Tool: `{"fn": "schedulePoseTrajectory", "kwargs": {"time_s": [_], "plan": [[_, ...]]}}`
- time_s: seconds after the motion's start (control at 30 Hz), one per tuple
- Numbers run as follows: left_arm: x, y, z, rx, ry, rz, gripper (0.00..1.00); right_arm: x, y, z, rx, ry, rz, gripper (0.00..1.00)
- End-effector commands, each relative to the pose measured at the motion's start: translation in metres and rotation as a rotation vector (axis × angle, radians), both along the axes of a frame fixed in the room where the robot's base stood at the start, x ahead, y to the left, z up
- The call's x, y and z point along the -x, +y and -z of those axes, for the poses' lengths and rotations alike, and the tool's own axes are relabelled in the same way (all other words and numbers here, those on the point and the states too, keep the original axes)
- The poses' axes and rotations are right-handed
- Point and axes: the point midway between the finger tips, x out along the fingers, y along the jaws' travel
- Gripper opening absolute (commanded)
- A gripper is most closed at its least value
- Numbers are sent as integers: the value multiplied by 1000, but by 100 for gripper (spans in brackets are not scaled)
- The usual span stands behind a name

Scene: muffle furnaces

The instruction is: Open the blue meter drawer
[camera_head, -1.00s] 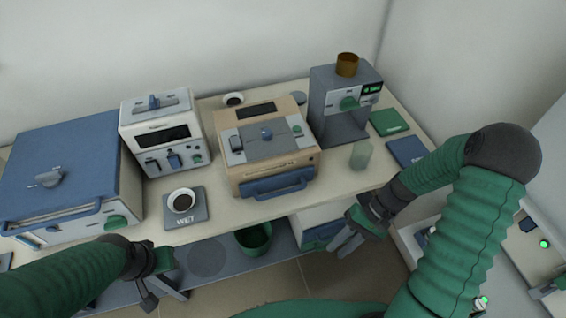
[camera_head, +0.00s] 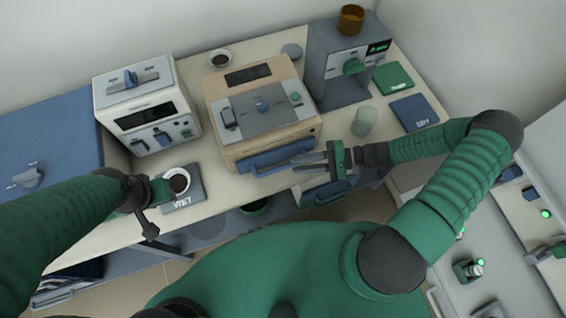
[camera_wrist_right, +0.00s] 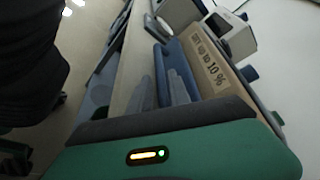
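The tan meter (camera_head: 225,110) stands mid-table in the head view, with a grey top panel. Its blue drawer front with handle (camera_head: 270,157) is on the near side and looks closed. My right gripper (camera_head: 300,161) is at the right end of this handle, its fingers apart and pointing left. Whether they touch the handle I cannot tell. In the right wrist view the two fingers (camera_wrist_right: 162,90) are spread, close to the blue handle (camera_wrist_right: 178,62) and the tan side with its printed label. My left gripper (camera_head: 150,205) is beside the WET pad, its fingers mostly hidden.
A white device (camera_head: 148,105) stands left of the meter and a grey machine (camera_head: 340,75) right of it. A cup (camera_head: 178,181) sits on the WET pad (camera_head: 183,200). A translucent cup (camera_head: 364,122) and the blue DRY pad (camera_head: 414,112) lie right of the meter.

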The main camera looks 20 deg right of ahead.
Motion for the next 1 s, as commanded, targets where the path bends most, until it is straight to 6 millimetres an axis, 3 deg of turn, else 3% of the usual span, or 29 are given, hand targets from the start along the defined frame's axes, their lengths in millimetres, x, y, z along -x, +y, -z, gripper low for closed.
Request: {"fn": "schedulePoseTrajectory", "kwargs": {"time_s": [0.1,0.3,0.57,0.77,1.0], "plan": [[0,0,-5,0,0,0,36,-7,27,4,-3,1,-3,23],[0,0,-7,0,0,1,36,-15,51,11,0,0,0,23],[0,0,-7,0,0,1,36,-16,54,12,2,0,0,23],[0,0,-7,0,0,1,36,-15,52,12,2,-1,0,1],[0,0,-7,0,0,1,36,-16,52,12,2,-1,1,0]]}}
